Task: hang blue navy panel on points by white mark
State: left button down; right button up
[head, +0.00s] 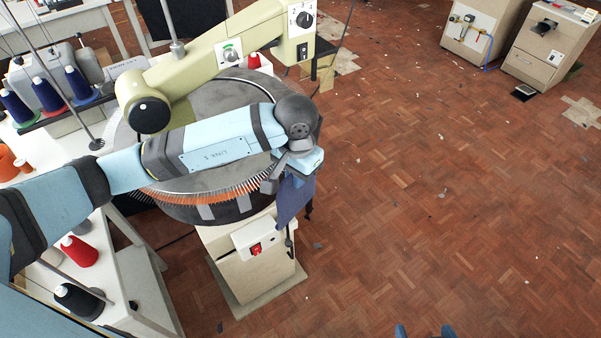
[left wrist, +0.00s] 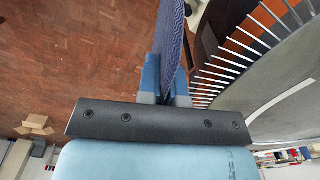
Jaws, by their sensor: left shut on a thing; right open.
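The navy blue panel (head: 294,199) hangs from my left gripper (head: 300,172) beside the right edge of the round dial machine (head: 145,205). In the left wrist view my left gripper (left wrist: 165,98) is shut on the panel (left wrist: 170,45), which stands edge-on between the fingers. The metal points (left wrist: 235,65) lie just right of it, apparently apart from the panel. In the head view the points (head: 215,193) show along the dial's front edge over an orange band. I cannot pick out the white mark for certain. My right gripper (head: 424,331) is open and empty at the bottom edge, mostly out of view.
A beige machine arm (head: 195,72) reaches over the dial. The dial's pedestal has a red switch (head: 256,249). Tables with thread cones, such as a red cone (head: 78,251), stand at the left. The parquet floor at the right is mostly clear, with beige cabinets (head: 545,50) beyond.

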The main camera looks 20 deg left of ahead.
pick_arm(q)
jog(key=shift+w+a, duration=0.15)
jog(key=shift+a, duration=0.35)
jog(key=shift+w+a+b, duration=0.2)
jog(key=shift+a+b, duration=0.3)
jog(key=shift+w+a+b, duration=0.35)
jog(key=shift+a+b, duration=0.2)
jog(key=shift+a, duration=0.35)
dwell(0.5)
jog(key=c, duration=1.3)
grip_release()
jog(key=shift+o, duration=0.5)
jog(key=shift+d+r, duration=0.1)
